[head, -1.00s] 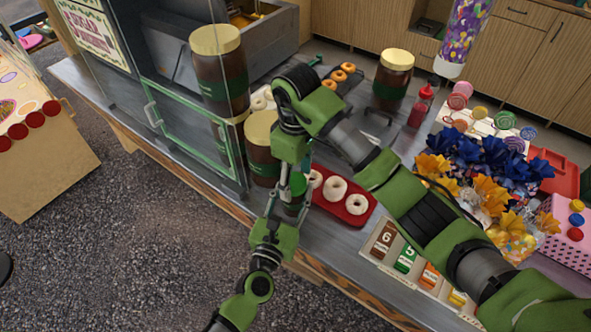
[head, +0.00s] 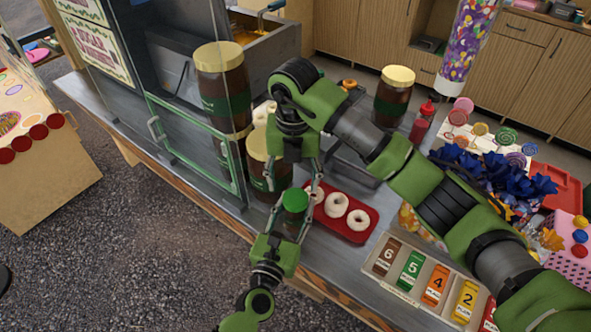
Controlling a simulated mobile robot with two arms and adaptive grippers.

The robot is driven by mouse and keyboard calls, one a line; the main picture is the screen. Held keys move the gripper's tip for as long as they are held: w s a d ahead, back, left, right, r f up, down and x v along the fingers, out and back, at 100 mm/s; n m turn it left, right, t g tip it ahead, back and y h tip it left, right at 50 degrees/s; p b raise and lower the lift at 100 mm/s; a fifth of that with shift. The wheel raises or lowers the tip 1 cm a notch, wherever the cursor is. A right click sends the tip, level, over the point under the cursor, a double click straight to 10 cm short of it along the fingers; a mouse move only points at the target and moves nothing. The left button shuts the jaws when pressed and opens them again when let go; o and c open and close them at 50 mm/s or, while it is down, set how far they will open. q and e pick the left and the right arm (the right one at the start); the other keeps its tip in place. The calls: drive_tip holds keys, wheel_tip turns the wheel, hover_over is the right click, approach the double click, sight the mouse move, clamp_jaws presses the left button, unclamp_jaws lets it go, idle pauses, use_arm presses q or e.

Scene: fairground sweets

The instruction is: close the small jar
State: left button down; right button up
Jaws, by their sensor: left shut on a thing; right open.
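A small jar (head: 288,224) is held between the fingers of my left gripper (head: 289,222), over the front part of the counter. A green lid (head: 295,199) sits at the jar's top; whether it is fully seated I cannot tell. My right gripper (head: 294,182) points down from above, open and empty, its two fingers spread apart just above and behind the lid. Much of the jar's body is hidden by the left gripper.
A red tray (head: 369,228) with white doughnuts lies right of the grippers. Large gold-lidded jars (head: 222,90) stand behind and left, near a glass case (head: 190,165). A numbered price rack (head: 420,278) is at the front right. A red bottle (head: 422,122) stands farther back.

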sight(296, 198)
drive_tip(key=n, duration=0.3)
drive_tip(key=r+n, duration=0.1)
drive_tip(key=n, duration=0.2)
drive_tip(key=shift+n, duration=0.4)
drive_tip(key=n, duration=0.3)
drive_tip(key=r+n, duration=0.1)
drive_tip(key=n, duration=0.5)
drive_tip(key=r+n, duration=0.1)
drive_tip(key=n, duration=0.2)
drive_tip(key=shift+d, duration=0.15)
drive_tip(key=n, duration=0.6)
drive_tip(key=shift+s+d+r, duration=0.1)
drive_tip(key=shift+s+r, duration=0.05)
drive_tip(key=shift+r, duration=0.1)
drive_tip(key=shift+f, duration=4)
